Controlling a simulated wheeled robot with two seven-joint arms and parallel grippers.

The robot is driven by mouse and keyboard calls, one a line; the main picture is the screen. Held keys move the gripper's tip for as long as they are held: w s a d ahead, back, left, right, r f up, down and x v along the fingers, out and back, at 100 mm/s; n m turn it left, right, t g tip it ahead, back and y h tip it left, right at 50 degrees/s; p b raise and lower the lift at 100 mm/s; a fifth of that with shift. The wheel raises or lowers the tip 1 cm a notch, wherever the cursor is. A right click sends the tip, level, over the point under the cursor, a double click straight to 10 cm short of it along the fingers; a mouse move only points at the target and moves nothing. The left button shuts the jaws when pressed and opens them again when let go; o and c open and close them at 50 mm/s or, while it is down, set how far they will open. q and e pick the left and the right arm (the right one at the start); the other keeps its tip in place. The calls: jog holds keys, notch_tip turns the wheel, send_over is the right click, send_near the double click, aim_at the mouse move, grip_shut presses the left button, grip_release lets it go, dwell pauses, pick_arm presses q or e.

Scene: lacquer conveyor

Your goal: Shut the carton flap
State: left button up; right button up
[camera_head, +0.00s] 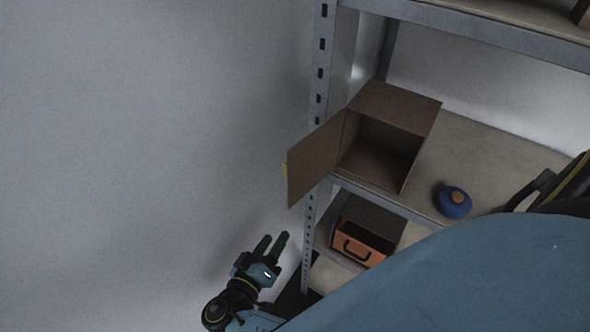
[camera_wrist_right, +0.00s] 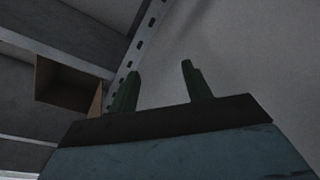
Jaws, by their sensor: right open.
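A brown cardboard carton (camera_head: 398,103) stands on the shelf, its open side facing out. The carton (camera_wrist_right: 68,84) also shows at the left of the right wrist view. My right gripper (camera_head: 275,238) is open and empty, below the flap and apart from it, in front of the grey wall. Its two fingers (camera_wrist_right: 160,72) stand apart with nothing between them in the wrist view. My left gripper does not show.
A blue round object with a brown knob (camera_head: 453,202) sits on the shelf (camera_head: 478,160) right of the carton. An orange bin with a black handle (camera_head: 362,248) is on the shelf below. A perforated metal post (camera_head: 320,85) stands beside the carton. Space left of the flap is clear.

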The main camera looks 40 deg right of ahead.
jog(key=a+r+m+h, duration=0.35)
jog(key=r+m, duration=0.35)
jog(key=r, duration=0.4)
jog(key=m+g+h, duration=0.4)
jog(key=m, duration=0.2)
send_near(295, 164)
notch_tip(295, 164, down, 4)
jog(key=w+a, duration=0.1)
jog(key=p+x, duration=0.1)
jog(key=x, duration=0.3)
jog(key=p+x, duration=0.2)
jog(key=x, duration=0.2)
jog(key=p+x, duration=0.1)
jog(key=x, duration=0.2)
jog(key=shift+w+d+r, duration=0.25)
jog(key=shift+w+r, duration=0.05)
jog(key=shift+w, duration=0.05)
jog(key=shift+w+d+r+n+t+p, duration=0.15)
jog(key=shift+d+n+t+p, duration=0.2)
jog(key=shift+d, duration=0.25)
jog(key=shift+c, duration=0.4)
grip_shut()
